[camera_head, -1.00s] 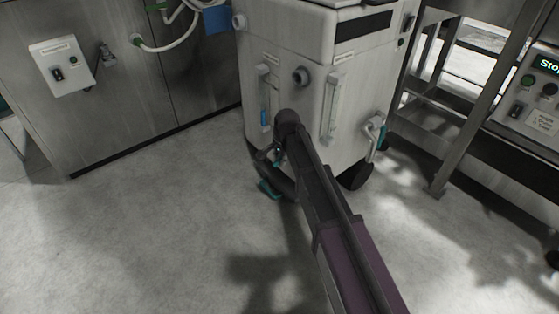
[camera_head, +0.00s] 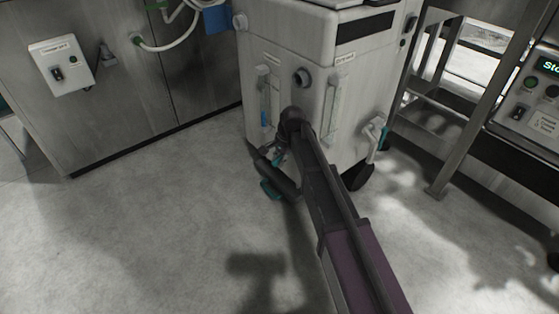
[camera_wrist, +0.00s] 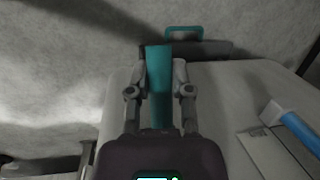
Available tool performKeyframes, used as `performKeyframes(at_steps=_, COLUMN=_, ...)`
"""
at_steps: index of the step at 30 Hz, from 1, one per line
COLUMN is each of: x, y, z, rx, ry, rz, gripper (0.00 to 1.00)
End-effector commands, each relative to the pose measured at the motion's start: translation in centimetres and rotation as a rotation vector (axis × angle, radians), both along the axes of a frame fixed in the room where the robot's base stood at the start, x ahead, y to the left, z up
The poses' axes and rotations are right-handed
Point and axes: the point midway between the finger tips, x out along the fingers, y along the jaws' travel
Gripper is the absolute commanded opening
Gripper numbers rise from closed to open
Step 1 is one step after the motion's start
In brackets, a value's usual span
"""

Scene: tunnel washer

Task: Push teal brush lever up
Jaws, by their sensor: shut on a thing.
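A teal bar, apparently the brush lever (camera_wrist: 159,80), stands upright between the fingers in the wrist view. My gripper (camera_wrist: 159,92) is shut on it, with one finger on each side. In the head view my gripper (camera_head: 280,157) is low in front of the white cart (camera_head: 260,40), and my arm hides most of it and the lever. A separate teal loop (camera_wrist: 185,32) lies beyond the lever in the wrist view. It also shows as a teal piece near the floor in the head view (camera_head: 271,190).
A clear tube with a blue part (camera_head: 264,117) is on the cart front. A teal-marked handle (camera_head: 375,135) is on its right side. A steel frame (camera_head: 470,90) stands at the right, a grey cabinet (camera_head: 120,110) at the left. The floor in front is clear.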

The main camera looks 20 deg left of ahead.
Motion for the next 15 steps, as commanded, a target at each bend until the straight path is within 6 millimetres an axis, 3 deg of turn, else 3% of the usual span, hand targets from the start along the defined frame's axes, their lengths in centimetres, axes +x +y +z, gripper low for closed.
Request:
performKeyframes(at_steps=1, x=0.09, y=-0.21, z=-0.02, rx=-0.006, ry=-0.002, rz=-0.002, gripper=0.34)
performKeyframes(at_steps=4, x=0.03, y=-0.08, z=-0.02, rx=-0.006, ry=-0.003, rz=0.0, gripper=0.64)
performKeyframes(at_steps=15, x=-0.06, y=0.1, z=-0.01, rx=-0.004, ry=-0.003, rz=0.002, gripper=0.64)
